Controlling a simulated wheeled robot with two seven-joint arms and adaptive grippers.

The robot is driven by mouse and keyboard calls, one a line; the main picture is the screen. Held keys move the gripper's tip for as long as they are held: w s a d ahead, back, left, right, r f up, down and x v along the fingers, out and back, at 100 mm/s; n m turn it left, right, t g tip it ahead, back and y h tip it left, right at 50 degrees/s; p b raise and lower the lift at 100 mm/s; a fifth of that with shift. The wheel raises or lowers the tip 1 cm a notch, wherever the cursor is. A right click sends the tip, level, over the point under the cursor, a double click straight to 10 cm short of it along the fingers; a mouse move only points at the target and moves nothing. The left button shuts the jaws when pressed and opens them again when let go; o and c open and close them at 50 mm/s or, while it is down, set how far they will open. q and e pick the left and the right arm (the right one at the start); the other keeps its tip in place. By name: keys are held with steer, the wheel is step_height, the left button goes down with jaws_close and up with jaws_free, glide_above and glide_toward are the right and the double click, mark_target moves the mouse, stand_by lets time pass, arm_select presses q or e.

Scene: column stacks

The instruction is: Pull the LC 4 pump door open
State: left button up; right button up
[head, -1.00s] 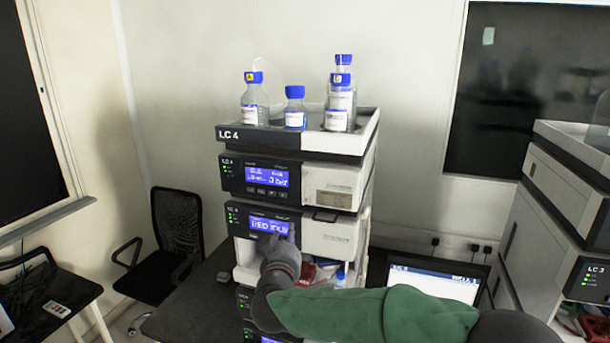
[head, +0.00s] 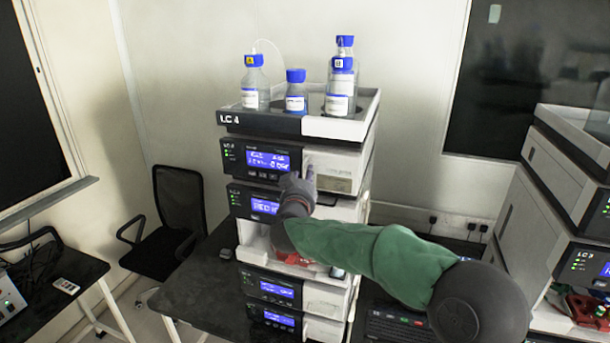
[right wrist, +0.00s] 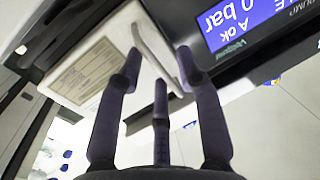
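The LC 4 pump is the top unit of the middle stack, with a lit blue screen (head: 267,161) at its left. Its pale door (head: 338,166) is at the right of the front and looks closed. In the right wrist view the door (right wrist: 88,75) carries a label, and a pale raised handle (right wrist: 158,52) runs along its edge beside the screen (right wrist: 240,20). My right gripper (head: 298,178) is at the door's left edge. Its fingers (right wrist: 158,68) are spread on both sides of the handle; contact cannot be told. My left gripper is not in view.
Blue-capped bottles (head: 295,98) stand in the tray (head: 345,128) on top of the stack. More units with screens (head: 277,292) sit below. Another stack, LC 3 (head: 560,190), stands at the right. A black chair (head: 178,215) is at the left.

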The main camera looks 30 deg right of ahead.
steer(key=shift+w+d, duration=0.35)
steer(key=shift+w, duration=0.05)
jaws_close()
steer(key=shift+s, duration=0.1)
